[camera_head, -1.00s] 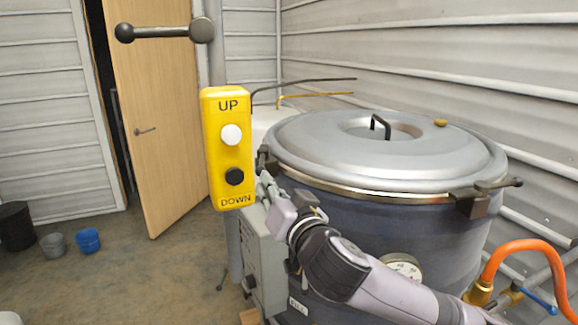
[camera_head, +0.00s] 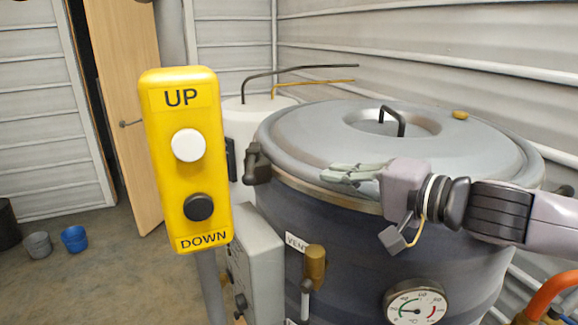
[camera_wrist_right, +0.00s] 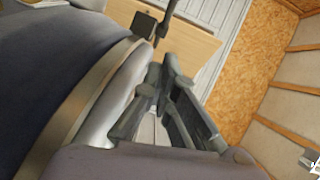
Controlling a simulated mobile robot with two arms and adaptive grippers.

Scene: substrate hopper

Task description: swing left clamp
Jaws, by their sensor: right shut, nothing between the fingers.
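The left clamp (camera_head: 256,163) is a dark latch on the left side of the rim of a grey-lidded vessel. It also shows in the right wrist view (camera_wrist_right: 145,24), beyond the fingertips. My right gripper (camera_head: 328,174) is shut and empty, in front of the lid's rim and to the right of the clamp, with a clear gap between them. Its fingers also show in the right wrist view (camera_wrist_right: 165,70). The lid (camera_head: 300,140) lies down on the vessel body (camera_head: 340,235). My left gripper is not in view.
A yellow UP/DOWN button box (camera_head: 187,110) stands close by on the left. A grey control box (camera_head: 258,255), a brass vent valve (camera_head: 315,262) and a dial gauge (camera_head: 417,306) are at the vessel's front. Buckets (camera_head: 74,238) stand on open floor.

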